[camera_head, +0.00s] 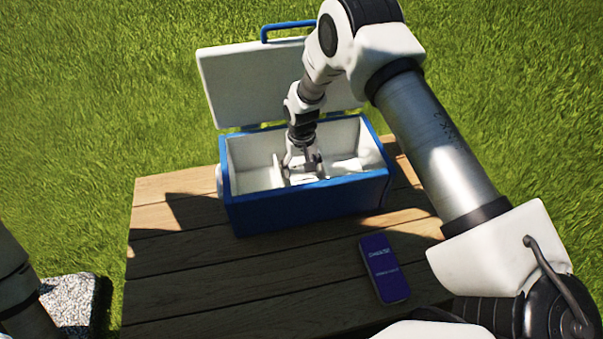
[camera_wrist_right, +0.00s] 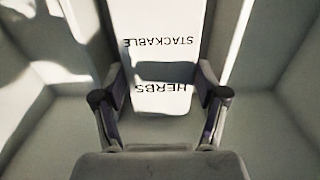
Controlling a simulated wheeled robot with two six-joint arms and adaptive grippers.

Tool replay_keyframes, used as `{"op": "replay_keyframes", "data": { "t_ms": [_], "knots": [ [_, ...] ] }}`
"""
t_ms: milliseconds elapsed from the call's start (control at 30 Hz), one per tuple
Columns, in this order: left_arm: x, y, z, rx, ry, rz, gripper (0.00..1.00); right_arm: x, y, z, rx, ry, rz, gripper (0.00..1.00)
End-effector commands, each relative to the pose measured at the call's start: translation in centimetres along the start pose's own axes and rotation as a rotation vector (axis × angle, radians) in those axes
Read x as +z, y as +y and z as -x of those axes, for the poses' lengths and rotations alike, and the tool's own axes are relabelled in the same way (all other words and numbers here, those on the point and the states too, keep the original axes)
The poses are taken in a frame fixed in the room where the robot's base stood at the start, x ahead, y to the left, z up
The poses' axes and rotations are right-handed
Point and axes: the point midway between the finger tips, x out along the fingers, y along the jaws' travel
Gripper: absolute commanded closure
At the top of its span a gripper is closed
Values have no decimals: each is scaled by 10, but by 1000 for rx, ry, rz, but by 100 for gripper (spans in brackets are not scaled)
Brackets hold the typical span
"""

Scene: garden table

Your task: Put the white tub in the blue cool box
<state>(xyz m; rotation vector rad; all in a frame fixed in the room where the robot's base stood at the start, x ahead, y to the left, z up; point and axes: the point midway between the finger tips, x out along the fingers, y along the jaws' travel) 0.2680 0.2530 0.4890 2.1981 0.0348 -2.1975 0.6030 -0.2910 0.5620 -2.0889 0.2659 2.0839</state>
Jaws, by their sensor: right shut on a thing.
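The blue cool box (camera_head: 306,207) stands on the wooden table with its white lid tipped back open. My right gripper (camera_head: 302,158) reaches down inside its white interior. In the right wrist view the right gripper (camera_wrist_right: 160,95) is shut on the white tub (camera_wrist_right: 166,62), which carries the words "STACKABLE" and "HERBS". Pale inner walls of the box surround the tub there. In the head view the tub is mostly hidden by the gripper and the box's front wall. I cannot tell whether it touches the box floor. My left gripper is out of view.
A purple case-like item (camera_head: 384,268) lies on the table in front of the box, to the right. The open lid (camera_head: 255,85) with its blue handle stands behind the box. The table planks (camera_head: 200,290) at the front left are clear. Grass surrounds the table.

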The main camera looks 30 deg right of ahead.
Motion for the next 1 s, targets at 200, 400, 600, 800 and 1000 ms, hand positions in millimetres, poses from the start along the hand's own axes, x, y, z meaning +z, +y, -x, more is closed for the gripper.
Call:
{"op": "replay_keyframes", "data": {
  "t_ms": [200,400,600,800,1000],
  "knots": [
    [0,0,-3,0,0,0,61,0,0,-19,0,0,1,70],
    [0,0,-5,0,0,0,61,0,0,-22,0,0,1,70],
    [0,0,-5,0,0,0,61,0,0,-23,0,0,1,17],
    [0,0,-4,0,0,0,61,0,0,-22,0,0,1,17],
    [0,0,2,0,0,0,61,-1,0,3,-1,3,1,17]
  ]
}}
